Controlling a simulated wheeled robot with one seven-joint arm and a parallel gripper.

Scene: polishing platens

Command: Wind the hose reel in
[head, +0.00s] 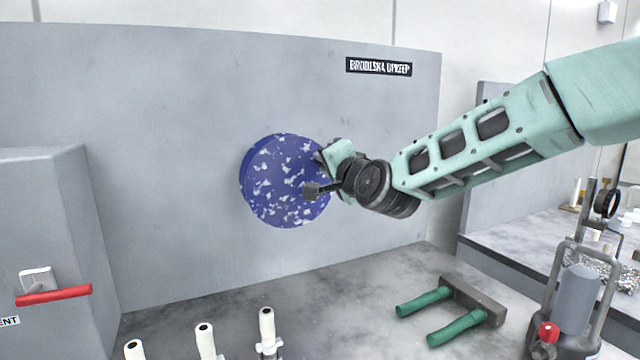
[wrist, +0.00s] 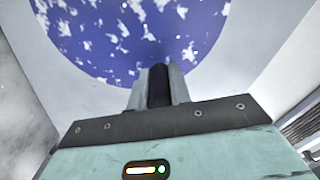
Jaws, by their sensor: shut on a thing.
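The hose reel (head: 283,185) is a round blue disc with white flecks, mounted on the grey upright panel. It also fills the top of the wrist view (wrist: 110,35). My gripper (head: 318,172) is at the right side of the reel's face. In the wrist view my gripper (wrist: 159,85) is shut on a dark upright handle (wrist: 159,80) that stands in front of the disc. In the head view my wrist and fingers hide most of that handle and the disc's right edge. No hose can be made out.
A dark rack with two green handles (head: 452,308) lies on the grey bench, right of centre. Several white-topped posts (head: 205,340) stand at the front. A grey cabinet with a red bar (head: 54,296) is at left. A caged cylinder (head: 577,300) stands at right.

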